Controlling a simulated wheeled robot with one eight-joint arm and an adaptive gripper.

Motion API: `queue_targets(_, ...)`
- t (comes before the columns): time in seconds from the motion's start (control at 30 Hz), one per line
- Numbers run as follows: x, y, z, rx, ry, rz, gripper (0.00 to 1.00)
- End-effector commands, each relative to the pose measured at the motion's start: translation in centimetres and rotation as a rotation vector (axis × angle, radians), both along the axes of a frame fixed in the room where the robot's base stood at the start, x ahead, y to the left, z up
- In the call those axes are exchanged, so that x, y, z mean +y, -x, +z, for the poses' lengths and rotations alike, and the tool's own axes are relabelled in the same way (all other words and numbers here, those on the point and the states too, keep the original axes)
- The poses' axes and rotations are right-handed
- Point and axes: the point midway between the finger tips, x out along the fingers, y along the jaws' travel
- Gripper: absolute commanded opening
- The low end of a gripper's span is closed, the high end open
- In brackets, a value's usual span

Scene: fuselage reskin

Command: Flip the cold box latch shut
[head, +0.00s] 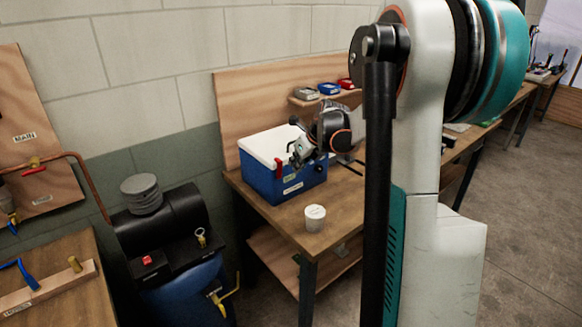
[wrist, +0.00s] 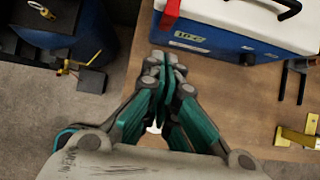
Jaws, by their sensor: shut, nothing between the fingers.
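The cold box (head: 259,180) is blue with a white lid and stands on the wooden bench. It also shows at the top of the wrist view (wrist: 215,37). Its red latch (wrist: 170,12) is at the lid's edge near the left corner of the front; it shows small in the head view (head: 278,164). I cannot tell how far the latch is folded. My gripper (wrist: 165,62) is shut and empty, its tips just off the box's front, below the latch in the wrist picture and apart from it. In the head view, my gripper (head: 298,155) overlaps the box front.
A white tub (head: 315,218) stands near the bench's front corner. A yellow bracket (wrist: 300,132) lies on the bench at right. Small red and blue bins (head: 328,88) sit on a shelf behind. A black and blue compressor (head: 165,235) stands left of the bench.

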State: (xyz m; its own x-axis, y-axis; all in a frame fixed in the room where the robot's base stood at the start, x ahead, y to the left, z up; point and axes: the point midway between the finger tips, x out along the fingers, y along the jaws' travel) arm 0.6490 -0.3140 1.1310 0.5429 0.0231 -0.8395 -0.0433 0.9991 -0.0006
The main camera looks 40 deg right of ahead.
Motion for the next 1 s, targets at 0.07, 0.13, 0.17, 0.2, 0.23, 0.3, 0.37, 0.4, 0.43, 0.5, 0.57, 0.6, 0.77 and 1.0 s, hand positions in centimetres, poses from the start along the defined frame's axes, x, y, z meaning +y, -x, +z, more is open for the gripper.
queue_targets(0.07, -0.1, 0.7, 1.9, 0.000, 0.000, -0.002, 0.00)
queue_targets(0.13, -0.1, 1.1, 3.1, 0.000, 0.000, -0.002, 0.00)
queue_targets(0.17, -0.1, 1.3, 3.6, 0.000, 0.000, -0.001, 0.00)
queue_targets(0.2, -0.1, 1.6, 4.1, 0.000, 0.000, -0.001, 0.00)
queue_targets(0.23, -0.2, 1.7, 4.5, 0.000, 0.001, -0.002, 0.00)
queue_targets(0.3, -0.2, 2.0, 5.2, 0.000, 0.001, -0.002, 0.00)
queue_targets(0.37, -0.2, 2.2, 5.6, 0.000, 0.002, -0.001, 0.00)
queue_targets(0.4, -0.2, 2.3, 5.8, 0.000, 0.001, -0.001, 0.00)
queue_targets(0.43, -0.2, 2.3, 6.0, 0.000, 0.001, -0.001, 0.00)
queue_targets(0.5, -0.2, 2.3, 6.1, 0.000, 0.001, -0.001, 0.00)
queue_targets(0.57, -0.2, 2.4, 6.1, 0.000, 0.001, -0.001, 0.00)
queue_targets(0.6, -0.2, 2.4, 6.1, 0.000, 0.001, -0.001, 0.00)
queue_targets(0.77, -0.2, 2.3, 6.1, 0.000, 0.001, -0.001, 0.00)
queue_targets(1.0, -0.2, 2.3, 6.1, 0.000, 0.001, -0.001, 0.00)
